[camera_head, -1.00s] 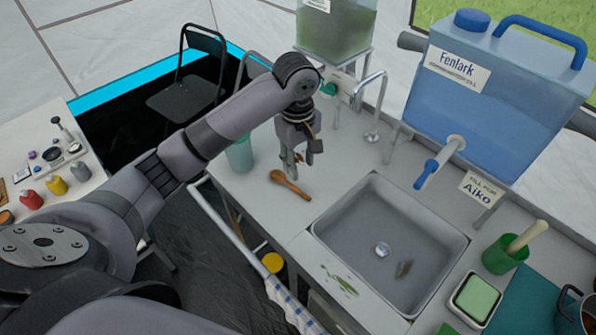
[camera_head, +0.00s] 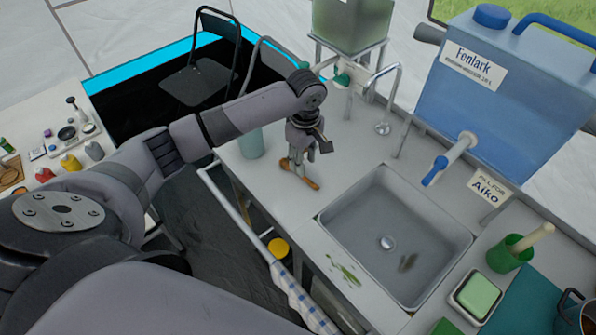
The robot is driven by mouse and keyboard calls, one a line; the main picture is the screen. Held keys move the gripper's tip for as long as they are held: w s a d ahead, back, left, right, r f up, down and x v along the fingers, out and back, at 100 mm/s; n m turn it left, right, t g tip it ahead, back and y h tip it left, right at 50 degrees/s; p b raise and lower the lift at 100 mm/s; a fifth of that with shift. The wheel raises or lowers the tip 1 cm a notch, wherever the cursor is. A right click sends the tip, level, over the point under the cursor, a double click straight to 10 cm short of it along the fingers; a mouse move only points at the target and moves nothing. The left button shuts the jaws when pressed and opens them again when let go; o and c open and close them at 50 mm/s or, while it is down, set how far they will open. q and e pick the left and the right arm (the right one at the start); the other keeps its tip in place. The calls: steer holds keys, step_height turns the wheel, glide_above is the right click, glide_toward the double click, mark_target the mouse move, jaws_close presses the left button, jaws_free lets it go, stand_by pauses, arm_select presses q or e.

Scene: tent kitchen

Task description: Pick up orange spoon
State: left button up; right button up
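The orange spoon (camera_head: 313,184) lies on the grey counter, left of the sink. Its bowl end points to the upper left, and its middle is partly hidden by my gripper. My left gripper (camera_head: 301,169) points down right over the spoon, with its fingertips at the spoon's middle. The fingers overlap the spoon in this view, and I cannot tell whether they are closed on it. My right gripper is not in view.
A pale teal cup (camera_head: 251,143) stands left of the gripper at the counter's edge. The sink (camera_head: 345,232) lies to the right, with a tap (camera_head: 398,75) behind. A blue water tank (camera_head: 495,85) stands at the back right. The counter near the spoon is otherwise clear.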

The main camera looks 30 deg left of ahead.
arm_select(q)
steer(key=shift+a+f+p, duration=0.15)
steer(key=shift+f+p, duration=0.15)
steer(key=shift+f, duration=1)
steer(key=shift+a+f+p, duration=0.15)
steer(key=shift+f+p, duration=0.15)
steer(key=shift+f, duration=1)
jaws_close()
